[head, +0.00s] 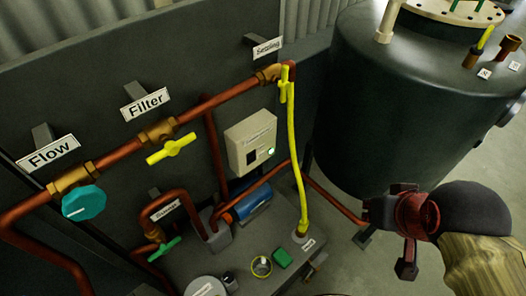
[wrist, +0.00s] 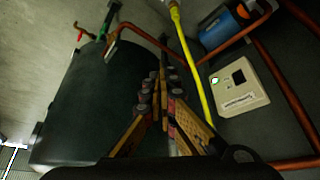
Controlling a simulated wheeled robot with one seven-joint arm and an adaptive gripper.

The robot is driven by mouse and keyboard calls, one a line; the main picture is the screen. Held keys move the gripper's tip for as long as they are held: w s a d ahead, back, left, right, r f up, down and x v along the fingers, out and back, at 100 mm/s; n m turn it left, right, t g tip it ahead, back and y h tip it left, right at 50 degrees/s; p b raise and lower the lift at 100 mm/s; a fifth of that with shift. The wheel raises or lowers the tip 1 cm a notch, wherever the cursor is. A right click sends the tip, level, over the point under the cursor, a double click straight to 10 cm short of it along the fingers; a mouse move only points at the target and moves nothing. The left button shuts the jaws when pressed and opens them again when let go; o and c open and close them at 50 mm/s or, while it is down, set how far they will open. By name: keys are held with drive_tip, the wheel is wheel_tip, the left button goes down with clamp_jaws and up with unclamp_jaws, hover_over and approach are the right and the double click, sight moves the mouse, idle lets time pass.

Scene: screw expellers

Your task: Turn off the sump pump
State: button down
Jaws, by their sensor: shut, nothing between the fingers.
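A cream control box (head: 251,142) is on the dark panel, with a label, a dark switch (head: 252,157) and a lit green light (head: 271,151). The box also shows at the right of the wrist view (wrist: 240,91), with its green light (wrist: 214,80). A blue cylindrical pump or motor (head: 254,206) sits below the box. My gripper (head: 369,209) is to the right of the box in the head view, apart from it, in front of the dark tank. In the wrist view its fingers (wrist: 163,77) are together with nothing between them.
A yellow hose (head: 296,165) hangs between the box and my gripper. Copper pipes with a teal flow valve (head: 83,203) and a yellow filter valve (head: 171,151) run left. A large dark tank (head: 405,110) stands right. Open floor (head: 340,260) lies below.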

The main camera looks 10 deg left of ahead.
drive_tip(key=shift+s, duration=0.15)
drive_tip(key=w+a+f+m+g+y+p, duration=0.1)
drive_tip(key=w+a+f+m+y, duration=0.1)
drive_tip(key=w+a+m+y, duration=0.3)
drive_tip(key=a+f+m+p, duration=0.1)
drive_tip(key=a+f+m, duration=0.1)
drive_tip(key=a, duration=0.5)
drive_tip(key=w+a+f+m+g+y+p, duration=0.1)
drive_tip(key=w+a+m+y, duration=0.2)
drive_tip(key=a+m, duration=0.15)
drive_tip(key=w+a+f+m+t+p, duration=0.1)
drive_tip(key=w+f+m+t+p, duration=0.1)
drive_tip(key=w+f+m, duration=0.7)
drive_tip(key=f+m+t, duration=0.1)
drive_tip(key=m, duration=0.5)
drive_tip(key=shift+w+a+f, duration=0.25)
drive_tip(key=shift+w+a, duration=0.05)
